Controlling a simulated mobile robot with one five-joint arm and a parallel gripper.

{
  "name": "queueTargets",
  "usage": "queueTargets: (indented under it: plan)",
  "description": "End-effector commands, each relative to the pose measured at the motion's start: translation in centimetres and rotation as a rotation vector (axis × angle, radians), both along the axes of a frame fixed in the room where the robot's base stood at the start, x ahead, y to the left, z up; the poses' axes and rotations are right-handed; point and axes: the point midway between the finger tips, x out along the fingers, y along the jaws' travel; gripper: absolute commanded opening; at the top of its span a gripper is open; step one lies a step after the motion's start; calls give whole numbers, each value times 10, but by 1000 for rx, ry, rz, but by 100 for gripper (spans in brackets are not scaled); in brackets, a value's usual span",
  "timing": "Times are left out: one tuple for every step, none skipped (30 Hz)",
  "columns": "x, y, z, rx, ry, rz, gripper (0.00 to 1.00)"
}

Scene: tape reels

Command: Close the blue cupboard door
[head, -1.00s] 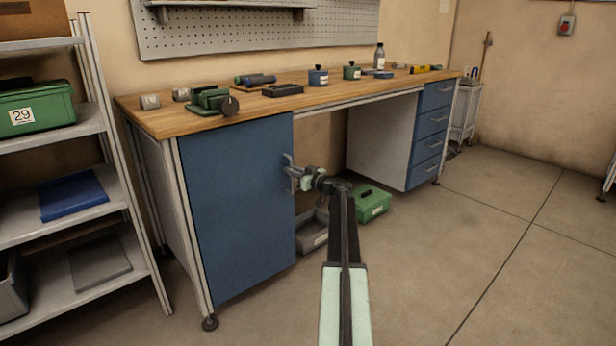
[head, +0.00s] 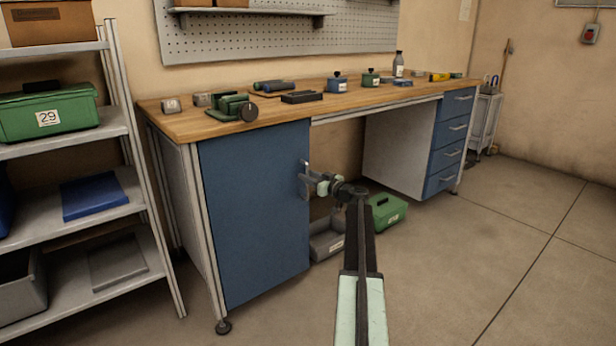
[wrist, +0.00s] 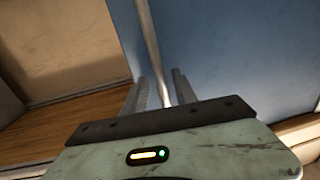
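The blue cupboard door (head: 250,215) is under the left end of the workbench. It looks flush with the bench front, shut or very nearly so; a small gap cannot be ruled out. Its upright metal handle (head: 304,180) is near its right edge. My gripper (head: 310,182) is at this handle, reaching in from the right. In the wrist view the handle bar (wrist: 152,45) runs between the two fingers of my gripper (wrist: 158,88). A gap shows between the left finger and the bar, so the fingers look open around it. The door (wrist: 230,50) fills the right side there.
The workbench (head: 420,93) carries several tools and jars. A grey bin (head: 327,243) and green box (head: 388,211) stand on the floor right of the door. A shelf rack (head: 140,170) stands at the left. Floor (head: 490,230) at the right is clear.

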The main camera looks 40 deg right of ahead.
Motion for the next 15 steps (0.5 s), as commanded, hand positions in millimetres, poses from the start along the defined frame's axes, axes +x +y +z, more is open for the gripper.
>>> queueTargets:
  plan:
    - [-9,1,0,0,0,-1,34]
    - [-14,2,0,0,0,0,34]
    - [-22,1,0,0,0,-2,34]
    - [-29,1,0,0,0,-3,34]
    - [-35,1,0,0,0,-3,34]
    - [-43,2,0,0,0,-2,34]
    - [-49,1,0,0,0,-2,34]
    - [-55,0,0,0,0,-3,34]
    - [-61,0,0,0,0,-3,34]
    - [-64,0,0,0,0,-3,34]
    - [-66,0,0,0,0,-2,34]
    - [-68,0,0,0,0,-1,34]
    - [-68,0,0,0,0,-1,34]
    - [-68,-1,0,0,0,-1,34]
    - [-68,-1,0,0,0,0,34]
